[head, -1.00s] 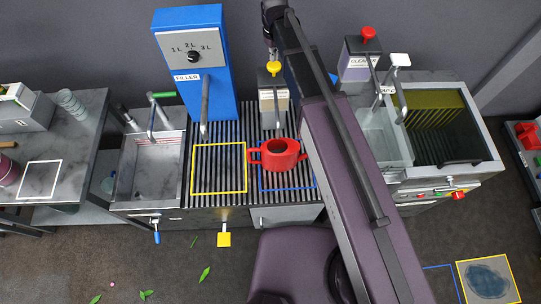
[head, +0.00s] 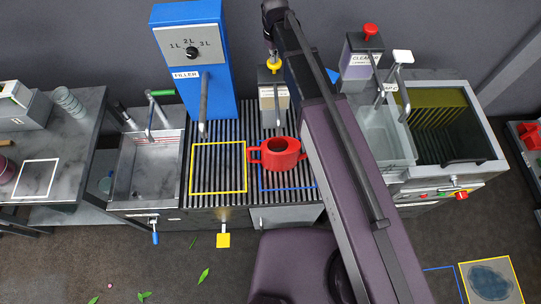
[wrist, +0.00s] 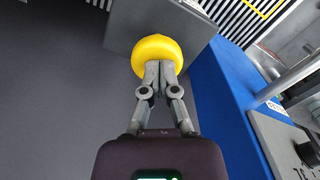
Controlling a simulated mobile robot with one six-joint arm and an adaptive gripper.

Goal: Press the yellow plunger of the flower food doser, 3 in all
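The flower food doser (head: 267,104) stands at the back of the slatted counter, a grey box with a dark top and a spout. Its yellow plunger (head: 275,66) is a round knob on top. My gripper (head: 272,55) points down over the plunger, partly hidden by my arm. In the wrist view its two fingers (wrist: 160,69) are together, with the tips over the yellow knob (wrist: 157,47); they appear to touch it. Nothing is held between them. A red watering can (head: 280,154) stands below the doser's spout, on the blue-outlined square (head: 274,189).
The blue filler (head: 192,75) stands left of the doser. A cleaner dispenser (head: 358,66) with a red knob stands right, behind my arm. Sinks flank the counter, left (head: 148,175) and right (head: 383,130). The yellow-outlined square (head: 217,192) is empty.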

